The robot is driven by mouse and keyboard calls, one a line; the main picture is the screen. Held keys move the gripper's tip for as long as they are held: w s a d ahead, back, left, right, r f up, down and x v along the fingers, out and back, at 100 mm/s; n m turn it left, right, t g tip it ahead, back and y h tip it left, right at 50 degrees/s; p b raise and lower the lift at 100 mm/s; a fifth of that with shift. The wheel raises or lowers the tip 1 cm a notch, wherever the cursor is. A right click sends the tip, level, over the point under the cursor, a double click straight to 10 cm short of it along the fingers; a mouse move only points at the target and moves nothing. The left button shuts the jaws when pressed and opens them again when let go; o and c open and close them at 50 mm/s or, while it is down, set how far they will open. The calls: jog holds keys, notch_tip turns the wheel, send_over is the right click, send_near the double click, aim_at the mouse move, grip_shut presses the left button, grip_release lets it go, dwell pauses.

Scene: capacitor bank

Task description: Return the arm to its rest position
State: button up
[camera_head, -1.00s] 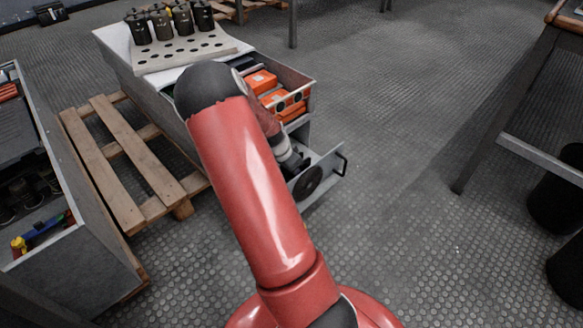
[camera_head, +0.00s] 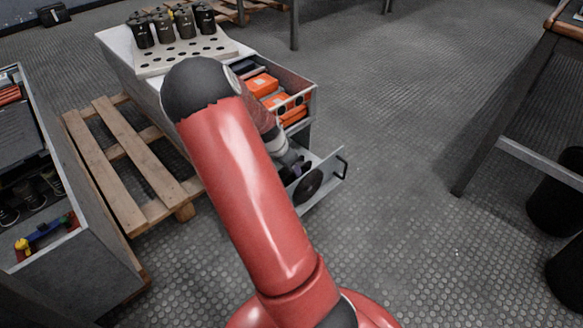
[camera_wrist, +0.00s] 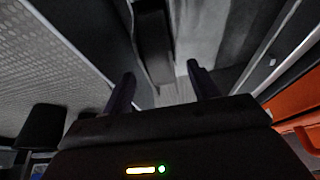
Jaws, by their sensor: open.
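My red arm reaches from the bottom of the head view up to the drawer cabinet (camera_head: 128,62). My gripper shows in the wrist view (camera_wrist: 160,88) with its two dark fingers apart and nothing seen between them. In the head view its end is mostly hidden behind my arm, beside the open lower drawer (camera_head: 328,176). A dark upright piece and a grey surface lie beyond the fingers in the wrist view. Orange boxes (camera_head: 264,86) lie in the open upper drawer, and orange also shows at the wrist view's right edge (camera_wrist: 298,105).
Several black capacitors (camera_head: 171,24) stand on a perforated plate (camera_head: 160,62) on the cabinet. A wooden pallet (camera_head: 122,160) and an open grey bin (camera_head: 75,262) are at the left. A table (camera_head: 510,90) stands at the right. The floor between is clear.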

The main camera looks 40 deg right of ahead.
jog(key=shift+p+v, duration=0.3)
jog(key=shift+v, duration=1.4)
jog(key=s+a+r+n+t+y+p, duration=0.2)
jog(key=s+a+r+n+p, duration=0.15)
jog(key=a+r, duration=0.6)
jog(key=s+a+r+n+t+y+p, duration=0.1)
jog(key=s+a+r+n+y+p, duration=0.2)
jog(key=a+r, duration=0.7)
jog(key=s+a+r+n+t+p, duration=0.1)
jog(key=s+a+r+n+p, duration=0.1)
jog(key=s+r+n, duration=0.3)
jog(key=s+a+r+n+t+p, duration=0.1)
jog(key=s+a+r+n+p, duration=0.1)
jog(key=s+a+r+n, duration=0.3)
jog(key=v, duration=0.6)
jog(key=shift+s+r+p, duration=0.15)
jog(key=shift+s+p, duration=0.25)
jog(key=shift+s, duration=0.2)
jog(key=shift+n, duration=0.25)
